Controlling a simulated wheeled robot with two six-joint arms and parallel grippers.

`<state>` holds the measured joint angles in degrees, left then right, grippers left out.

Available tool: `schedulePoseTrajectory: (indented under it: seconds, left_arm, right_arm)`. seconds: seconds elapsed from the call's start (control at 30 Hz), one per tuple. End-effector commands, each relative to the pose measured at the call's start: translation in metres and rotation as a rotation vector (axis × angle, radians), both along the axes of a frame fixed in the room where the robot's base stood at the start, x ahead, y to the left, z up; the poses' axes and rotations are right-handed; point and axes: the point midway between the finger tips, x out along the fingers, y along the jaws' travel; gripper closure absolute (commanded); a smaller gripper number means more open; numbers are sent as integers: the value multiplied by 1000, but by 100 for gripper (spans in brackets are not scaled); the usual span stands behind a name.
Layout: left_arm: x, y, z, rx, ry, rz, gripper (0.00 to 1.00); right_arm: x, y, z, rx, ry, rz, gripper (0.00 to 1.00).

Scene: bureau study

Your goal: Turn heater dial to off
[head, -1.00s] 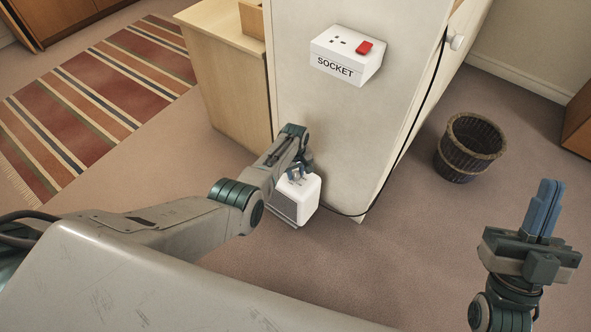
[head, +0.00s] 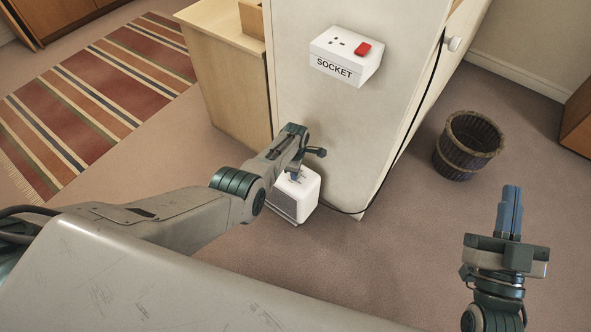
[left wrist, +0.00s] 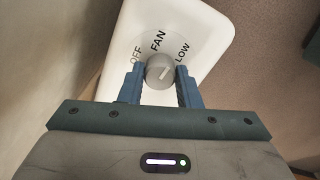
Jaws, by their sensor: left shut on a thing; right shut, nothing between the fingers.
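The white heater (head: 309,189) stands on the floor against the cream cabinet side in the head view. Its top, with a round grey dial (left wrist: 160,70), fills the middle of the left wrist view. OFF, FAN and LOW are printed around the dial, from left to right. A pale mark on the dial slants up and right, seemingly towards LOW. My left gripper (left wrist: 161,77) is shut on the dial, one blue finger on each side. In the head view its fingers (head: 296,176) are small and partly hidden by the wrist. My right gripper (head: 509,212) is shut and empty, well to the right.
A white socket box (head: 340,62) with a red switch is on the cabinet (head: 400,80) above the heater. A black cable (head: 408,130) runs down to the floor there. A wicker basket (head: 467,147) stands right. Carpet between heater and right gripper is clear.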

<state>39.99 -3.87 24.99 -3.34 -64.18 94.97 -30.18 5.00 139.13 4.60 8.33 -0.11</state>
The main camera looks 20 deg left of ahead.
Motion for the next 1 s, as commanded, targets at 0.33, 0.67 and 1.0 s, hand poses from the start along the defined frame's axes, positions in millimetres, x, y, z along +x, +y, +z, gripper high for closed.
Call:
schedulePoseTrajectory:
  seconds: [0.33,0.67,1.0]
  left_arm:
    - [1,1,1,2,-3,108,92]
    - [1,2,1,2,-3,120,92]
    - [1,1,0,1,-2,119,48]
  right_arm:
    - [1,0,-3,1,17,1,100]
    - [1,0,-4,1,25,0,100]
    - [0,0,-5,1,24,0,100]
